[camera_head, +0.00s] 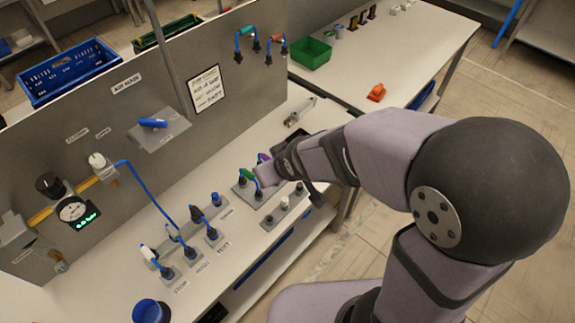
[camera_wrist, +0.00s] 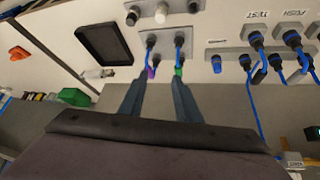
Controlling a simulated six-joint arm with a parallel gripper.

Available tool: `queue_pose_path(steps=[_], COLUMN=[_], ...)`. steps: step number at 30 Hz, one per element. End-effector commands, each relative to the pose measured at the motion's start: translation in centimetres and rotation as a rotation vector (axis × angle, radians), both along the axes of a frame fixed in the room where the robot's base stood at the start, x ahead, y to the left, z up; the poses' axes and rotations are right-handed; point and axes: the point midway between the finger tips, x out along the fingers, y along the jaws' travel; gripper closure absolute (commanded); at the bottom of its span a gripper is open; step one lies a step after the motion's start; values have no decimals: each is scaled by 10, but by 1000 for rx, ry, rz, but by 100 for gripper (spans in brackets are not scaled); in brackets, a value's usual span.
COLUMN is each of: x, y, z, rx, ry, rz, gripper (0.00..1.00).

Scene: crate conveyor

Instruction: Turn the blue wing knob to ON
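The blue wing knob (camera_head: 152,122) sits on a grey plate (camera_head: 160,131) on the upright back panel in the head view. Its wing lies roughly sideways. The small labels around it are too small to read. I cannot make out the knob in the wrist view. My gripper (camera_wrist: 158,98) has its two fingers apart with nothing between them. It is over the bench, to the right of the knob and well away from it, near the green and violet plugs. In the head view my wrist mostly hides the fingers.
A row of blue-cabled plugs (camera_head: 190,252) stands on the bench below the knob. A blue cable (camera_head: 148,188) arcs down from the panel. A framed notice (camera_head: 206,89) is to the right.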

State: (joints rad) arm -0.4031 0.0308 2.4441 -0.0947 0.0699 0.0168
Motion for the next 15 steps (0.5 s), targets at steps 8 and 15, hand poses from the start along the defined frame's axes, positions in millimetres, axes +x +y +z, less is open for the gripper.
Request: queue_pose_path(steps=[8,15], x=[-10,-12], y=[-24,-30], z=[10,11], rx=[27,32], ry=[36,40], rz=[-101,-122], gripper=[70,70])
